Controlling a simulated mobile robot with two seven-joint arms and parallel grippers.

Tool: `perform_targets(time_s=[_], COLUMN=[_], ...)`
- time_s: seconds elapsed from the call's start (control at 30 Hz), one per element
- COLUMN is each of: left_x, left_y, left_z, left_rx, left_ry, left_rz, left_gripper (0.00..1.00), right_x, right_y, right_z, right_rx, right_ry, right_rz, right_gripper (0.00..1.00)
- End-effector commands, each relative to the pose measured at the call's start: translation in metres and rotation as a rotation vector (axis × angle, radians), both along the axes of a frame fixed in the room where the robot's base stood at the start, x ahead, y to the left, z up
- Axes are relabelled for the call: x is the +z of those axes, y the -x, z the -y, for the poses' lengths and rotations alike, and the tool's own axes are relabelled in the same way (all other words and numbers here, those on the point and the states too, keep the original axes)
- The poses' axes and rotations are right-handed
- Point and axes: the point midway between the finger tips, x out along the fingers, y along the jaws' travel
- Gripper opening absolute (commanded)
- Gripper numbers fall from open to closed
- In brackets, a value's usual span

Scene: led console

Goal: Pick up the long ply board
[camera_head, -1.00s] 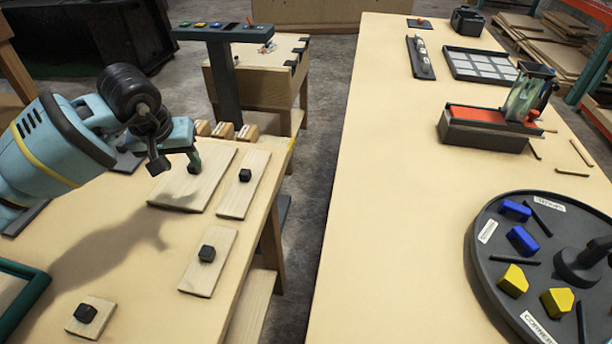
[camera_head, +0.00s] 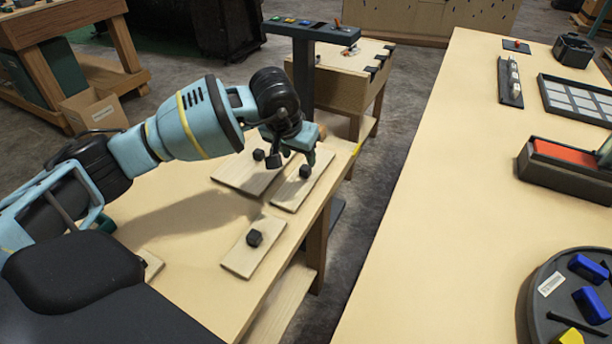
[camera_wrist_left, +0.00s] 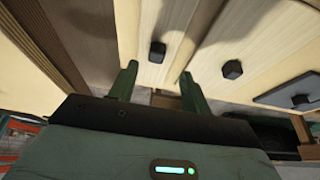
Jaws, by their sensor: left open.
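The long ply board (camera_head: 287,197) is a narrow pale strip with a black knob (camera_head: 305,171), lying on the left workbench near its right edge. In the left wrist view the board (camera_wrist_left: 150,20) runs away between the fingers, and its knob (camera_wrist_left: 157,50) stands beyond the fingertips. My left gripper (camera_head: 291,164) is open and empty, pointing down above the board close to the knob. It also shows in the left wrist view (camera_wrist_left: 157,78), with its two fingers apart. The right gripper is in neither view.
A wider board (camera_head: 235,176) with a knob lies left of the long one. A shorter knobbed board (camera_head: 240,255) lies nearer. A dark console post (camera_head: 303,75) stands behind. An aisle separates this bench from the right table (camera_head: 430,200).

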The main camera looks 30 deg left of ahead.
Motion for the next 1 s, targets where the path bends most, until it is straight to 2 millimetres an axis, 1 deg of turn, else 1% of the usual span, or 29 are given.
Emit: perform_targets(time_s=[0.07,0.27,0.4,0.5,0.7,0.73,0.77,1.0], left_x=[-0.003,-0.028,-0.043,-0.047,-0.047,-0.047,-0.047,-0.047], left_y=[-0.001,-0.012,-0.018,-0.020,-0.020,-0.020,-0.020,-0.020], left_z=[0.001,0.005,0.004,0.004,0.004,0.004,0.004,0.004], left_rx=[0.001,0.002,0.002,0.002,0.001,0.001,0.001,0.001], left_ry=[0.000,0.001,0.001,0.001,-0.001,-0.001,0.000,0.000], left_rz=[-0.001,-0.003,-0.002,0.000,0.001,0.001,0.001,0.000], left_gripper=[0.48,0.48,0.48,0.48,0.48,0.47,0.43,0.12], right_x=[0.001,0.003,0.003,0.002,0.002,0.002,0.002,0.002], right_y=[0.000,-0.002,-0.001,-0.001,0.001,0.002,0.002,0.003], right_z=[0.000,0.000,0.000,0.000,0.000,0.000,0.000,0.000], right_rx=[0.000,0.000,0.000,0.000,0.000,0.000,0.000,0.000], right_ry=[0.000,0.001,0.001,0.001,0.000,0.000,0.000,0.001], right_rz=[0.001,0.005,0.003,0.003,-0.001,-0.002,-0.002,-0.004], right_gripper=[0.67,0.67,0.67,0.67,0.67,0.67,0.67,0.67])
